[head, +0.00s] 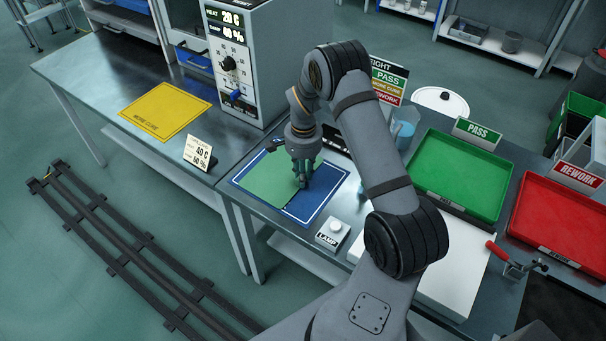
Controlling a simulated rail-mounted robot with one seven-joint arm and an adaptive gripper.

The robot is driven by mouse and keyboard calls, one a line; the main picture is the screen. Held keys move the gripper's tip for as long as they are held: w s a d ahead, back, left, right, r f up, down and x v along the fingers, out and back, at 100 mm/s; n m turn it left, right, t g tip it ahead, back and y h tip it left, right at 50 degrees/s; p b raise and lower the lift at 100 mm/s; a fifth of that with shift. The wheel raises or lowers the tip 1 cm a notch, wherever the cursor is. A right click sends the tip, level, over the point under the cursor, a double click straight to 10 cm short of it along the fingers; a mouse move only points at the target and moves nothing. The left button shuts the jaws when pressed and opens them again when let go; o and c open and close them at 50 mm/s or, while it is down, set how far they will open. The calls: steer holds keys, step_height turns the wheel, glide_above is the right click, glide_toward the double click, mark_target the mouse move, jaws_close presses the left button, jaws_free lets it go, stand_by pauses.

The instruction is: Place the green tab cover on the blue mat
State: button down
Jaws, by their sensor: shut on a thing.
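The blue mat (318,204) lies on the bench, with a thin white line around its border. The green tab cover (265,180) is a flat green sheet over the left part of the mat, and blue shows to its right and around its edges. My gripper (303,182) points down at the right edge of the cover and is shut on it. I cannot tell whether the cover rests flat on the mat or is held slightly above it. The fingertips are small and partly hidden.
A grey box with dials (238,62) stands behind the mat. A yellow mat (166,109) and a small card (199,152) are to the left. A lamp button (332,233) sits in front. A green PASS tray (460,172) and a red REWORK tray (563,222) are at right.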

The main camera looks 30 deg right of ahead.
steer(key=shift+f, duration=0.15)
steer(key=c, duration=1.6)
jaws_free()
steer(key=shift+o, duration=0.2)
step_height(320, 180, up, 12)
steer(key=b, duration=0.2)
steer(key=shift+r, duration=0.2)
